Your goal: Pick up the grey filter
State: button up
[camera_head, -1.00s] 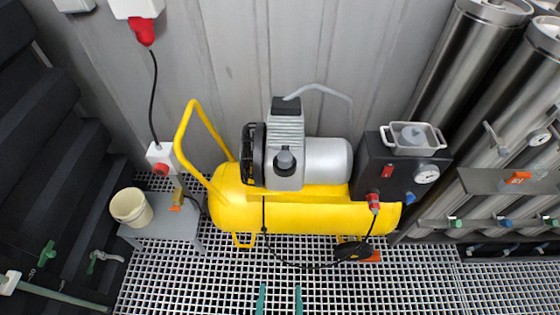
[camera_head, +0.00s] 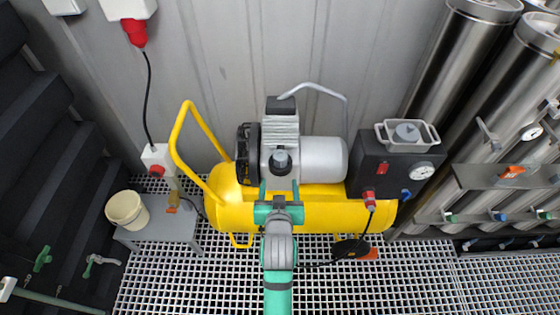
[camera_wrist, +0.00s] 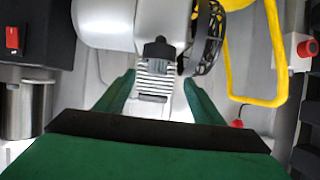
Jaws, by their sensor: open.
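A dark grey, knob-like filter piece (camera_head: 280,161) stands on the front of the compressor's finned grey block (camera_head: 281,130). It shows as a dark piece (camera_wrist: 158,48) in the wrist view. A lighter grey, round, knobbed piece (camera_head: 407,131) sits in a metal tray (camera_head: 434,143) to the right; I cannot tell for sure which one is the grey filter. My gripper (camera_head: 279,186) is open and empty, just in front of the dark piece in the picture. In the wrist view its green fingers (camera_wrist: 158,78) frame the finned block, with the dark piece beyond the tips.
The yellow compressor tank (camera_head: 330,212) has a tall yellow handle (camera_head: 178,135) on the left. A black control box (camera_head: 375,170) with a gauge carries the tray. A cream bucket (camera_head: 127,208) stands on a grey stand (camera_head: 165,228). Steel cylinders (camera_head: 455,65) are at right.

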aim_at(280, 158)
jog(key=w, duration=0.5)
jog(key=w+d, duration=0.1)
jog(key=w, duration=0.2)
jog(key=shift+w, duration=0.2)
jog(key=w+f, duration=0.1)
jog(key=w+a+f, duration=0.1)
jog(key=w, duration=0.1)
jog(key=shift+w+f, duration=0.1)
jog(key=shift+w, duration=0.15)
jog(key=shift+w+d+f, duration=0.15)
jog(key=shift+w, duration=0.15)
jog(key=c, duration=1.1)
jog(key=shift+w, duration=0.1)
